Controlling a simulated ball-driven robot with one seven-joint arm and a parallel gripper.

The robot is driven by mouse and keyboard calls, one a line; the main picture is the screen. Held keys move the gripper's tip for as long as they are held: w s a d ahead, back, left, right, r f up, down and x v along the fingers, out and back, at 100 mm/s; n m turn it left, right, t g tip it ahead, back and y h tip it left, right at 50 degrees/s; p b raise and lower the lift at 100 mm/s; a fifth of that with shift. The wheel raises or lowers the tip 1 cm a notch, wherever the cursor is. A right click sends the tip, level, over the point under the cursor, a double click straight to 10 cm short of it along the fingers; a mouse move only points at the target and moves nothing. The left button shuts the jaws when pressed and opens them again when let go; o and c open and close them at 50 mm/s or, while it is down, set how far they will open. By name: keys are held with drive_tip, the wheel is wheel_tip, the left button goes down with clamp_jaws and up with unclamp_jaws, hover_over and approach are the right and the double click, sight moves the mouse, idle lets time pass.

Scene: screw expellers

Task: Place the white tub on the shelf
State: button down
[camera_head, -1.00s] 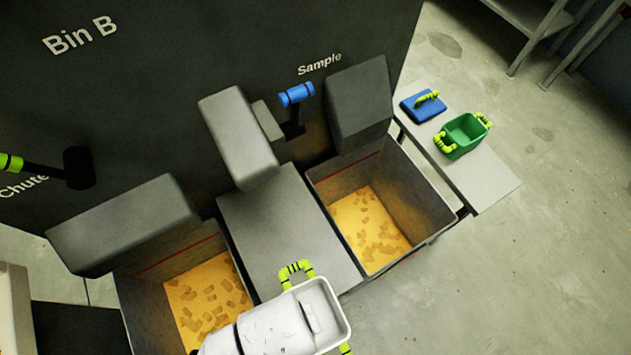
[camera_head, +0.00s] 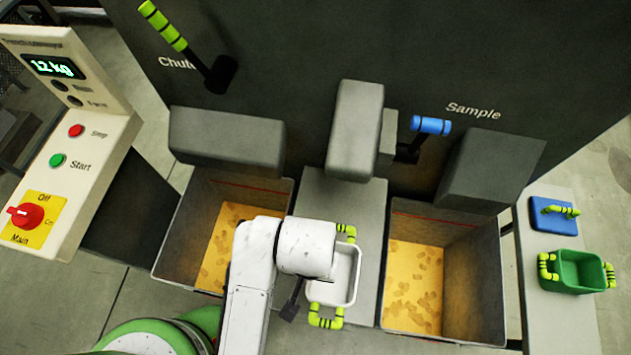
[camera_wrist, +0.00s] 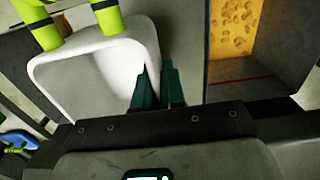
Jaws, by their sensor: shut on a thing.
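The white tub (camera_head: 345,272), with yellow-green banded handles, shows over the front part of a grey flat top (camera_head: 345,195) between two bins. I cannot tell whether it touches that top. In the wrist view the tub (camera_wrist: 85,72) fills the upper left. My gripper (camera_wrist: 158,88) is shut on its rim, one dark green finger inside the wall and one outside. In the head view my white arm mostly hides the gripper. A pale side shelf (camera_head: 548,325) stands at the far right, holding a green tub (camera_head: 572,272) and a blue lid (camera_head: 552,214).
The left bin (camera_head: 185,245) and right bin (camera_head: 470,290) hold yellow crumbly material. Grey chute blocks and a blue-handled lever (camera_head: 430,125) jut from the machine wall above. A control panel (camera_head: 70,150) stands at the left. The side shelf's front part is bare.

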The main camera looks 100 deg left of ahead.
drive_tip(key=a+f, duration=0.6)
drive_tip(key=shift+f, duration=1.7)
drive_tip(key=shift+d+f, duration=0.1)
drive_tip(key=c, duration=1.2)
unclamp_jaws()
wheel_tip(320, 180, up, 12)
drive_tip(key=shift+r, duration=0.1)
drive_tip(key=shift+w, duration=0.1)
